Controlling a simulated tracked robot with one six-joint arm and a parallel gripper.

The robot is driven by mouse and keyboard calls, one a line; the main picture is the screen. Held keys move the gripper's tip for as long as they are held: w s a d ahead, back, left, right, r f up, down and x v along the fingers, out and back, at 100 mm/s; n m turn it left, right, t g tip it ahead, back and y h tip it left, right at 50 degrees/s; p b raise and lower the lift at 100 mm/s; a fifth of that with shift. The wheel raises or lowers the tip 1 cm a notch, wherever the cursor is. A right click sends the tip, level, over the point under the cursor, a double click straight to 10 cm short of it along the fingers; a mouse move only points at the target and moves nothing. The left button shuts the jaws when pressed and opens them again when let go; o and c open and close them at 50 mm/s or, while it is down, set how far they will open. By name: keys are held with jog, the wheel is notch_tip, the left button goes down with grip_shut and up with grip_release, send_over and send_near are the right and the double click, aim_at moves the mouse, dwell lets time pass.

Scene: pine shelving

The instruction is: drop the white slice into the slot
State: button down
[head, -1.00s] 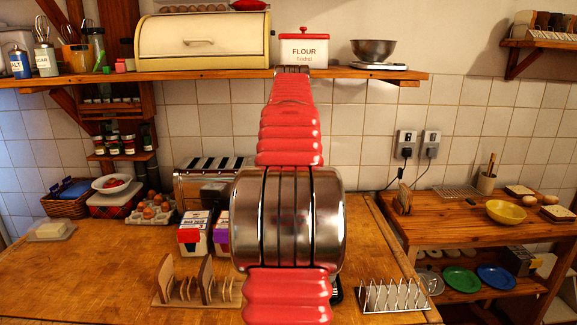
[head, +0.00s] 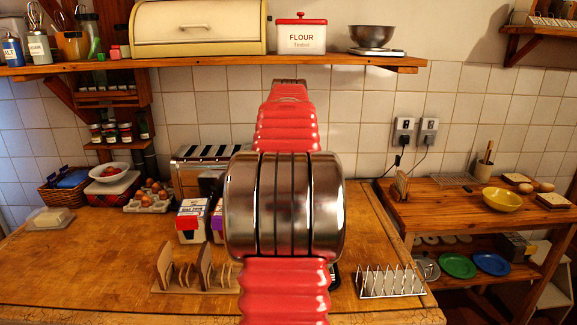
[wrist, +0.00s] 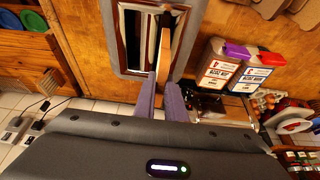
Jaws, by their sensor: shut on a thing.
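In the wrist view my gripper (wrist: 160,92) has its two purple-grey fingers closed on a thin slice (wrist: 164,45). The slice is seen almost edge-on, with a brown edge, and sticks out past the fingertips. It overlaps a grey, metal-rimmed housing (wrist: 126,68) with a dark slot opening (wrist: 178,36). I cannot tell whether the slice is above the slot or partly inside it. In the head view my own silver joint and red arm hide the gripper, the slice and most of the housing.
Two cartons (wrist: 215,65) stand close to the housing. A wooden rack (head: 195,272) is left of my arm and a wire rack (head: 390,283) right. A silver toaster (head: 188,178) stands behind. The counter's left front (head: 80,270) is clear.

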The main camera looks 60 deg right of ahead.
jog(key=shift+f, duration=2.25)
jog(key=c, duration=1.7)
grip_release()
jog(key=shift+c, duration=0.2)
jog(key=shift+r, duration=0.1)
jog(key=v, duration=1.3)
jog(key=shift+a+r, duration=0.25)
